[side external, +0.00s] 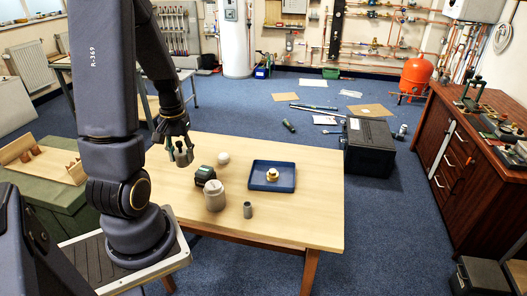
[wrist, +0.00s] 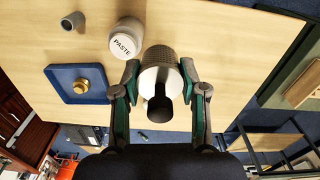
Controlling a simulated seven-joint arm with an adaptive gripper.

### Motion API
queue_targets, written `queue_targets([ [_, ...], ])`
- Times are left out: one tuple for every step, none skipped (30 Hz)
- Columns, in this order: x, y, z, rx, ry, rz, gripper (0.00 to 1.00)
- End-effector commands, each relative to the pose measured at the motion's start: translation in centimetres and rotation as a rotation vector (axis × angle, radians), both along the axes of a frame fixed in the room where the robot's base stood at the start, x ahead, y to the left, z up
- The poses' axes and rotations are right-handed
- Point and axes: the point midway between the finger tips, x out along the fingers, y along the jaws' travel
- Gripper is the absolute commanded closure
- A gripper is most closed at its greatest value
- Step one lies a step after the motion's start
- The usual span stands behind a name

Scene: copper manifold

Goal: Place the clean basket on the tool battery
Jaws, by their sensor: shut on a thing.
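My gripper (side external: 181,150) is shut on a grey cylindrical basket (side external: 184,158), held above the left end of the wooden table. In the wrist view the basket (wrist: 160,57) shows a perforated grey side, a pale end and a dark round part toward the camera, between my fingers (wrist: 160,82). The tool battery (side external: 205,175), a dark block with green tones, stands on the table to the right of and below the basket in the side view. It does not show clearly in the wrist view. The basket and the battery are apart.
A paste jar (side external: 215,195) stands close beside the battery. A white ball (side external: 223,158) lies behind it. A small grey cup (side external: 248,210) and a blue tray (side external: 258,187) with a brass part (side external: 272,174) are to the right. The table's right end is clear.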

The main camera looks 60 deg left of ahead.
Motion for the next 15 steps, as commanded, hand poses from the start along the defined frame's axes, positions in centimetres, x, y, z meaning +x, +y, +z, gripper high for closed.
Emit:
queue_targets([
  [-0.6,0.5,0.1,0.001,-0.001,0.026,0.93],
  [-0.8,0.7,0.1,0.001,-0.001,0.037,0.93],
  [-0.8,1.1,0.0,0.001,0.001,0.045,0.93],
  [-0.7,1.3,-0.2,0.0,0.001,0.049,0.93],
  [-0.4,1.7,-0.4,-0.001,0.002,0.052,0.93],
  [0.0,2.2,-0.8,-0.001,0.002,0.053,0.93],
  [0.5,2.7,-1.1,-0.001,0.002,0.052,0.93],
  [1.1,3.2,-1.4,-0.001,0.003,0.051,0.93],
  [1.9,4.0,-1.9,-0.001,0.003,0.05,0.93],
  [2.4,4.6,-2.3,-0.001,0.003,0.05,0.93],
  [3.1,5.2,-2.7,-0.002,0.003,0.05,0.93],
  [3.9,5.9,-3.2,-0.001,0.002,0.049,0.93],
  [4.5,6.5,-3.6,-0.001,0.002,0.049,0.93],
  [5.0,7.1,-3.9,-0.001,0.002,0.049,0.93],
  [5.6,7.7,-4.7,-0.003,0.003,0.05,0.93],
])
